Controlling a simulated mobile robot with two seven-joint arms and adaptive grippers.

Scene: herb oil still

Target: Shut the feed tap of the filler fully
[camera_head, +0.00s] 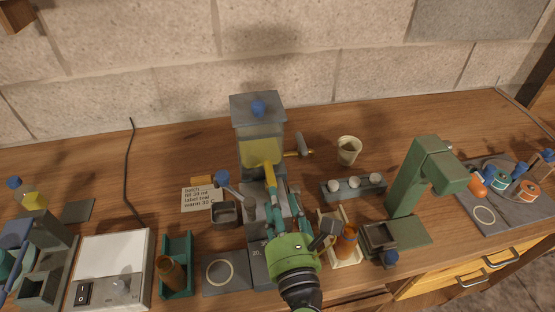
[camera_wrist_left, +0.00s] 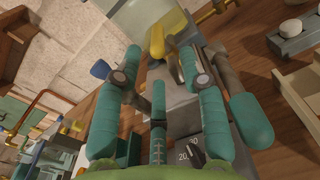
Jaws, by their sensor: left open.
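The filler (camera_head: 258,118) is a grey tower with a blue knob on top and yellow liquid behind its window, at the back middle of the bench. A brass tap with a grey handle (camera_head: 303,145) sticks out on its right side. A yellow lever or spout (camera_head: 268,172) hangs at its front; it also shows in the left wrist view (camera_wrist_left: 157,40). My left gripper (camera_head: 281,190) is open in front of the filler. In the left wrist view its teal fingertips (camera_wrist_left: 160,62) lie to either side of the yellow part, with a gap between. Contact cannot be told.
A grey box (camera_head: 224,213) and a written card (camera_head: 202,198) lie left of the filler. A beige cup (camera_head: 349,150), a rack with white caps (camera_head: 353,187) and a green press (camera_head: 415,175) stand to the right. A brown bottle (camera_head: 346,243) is near my gripper's right.

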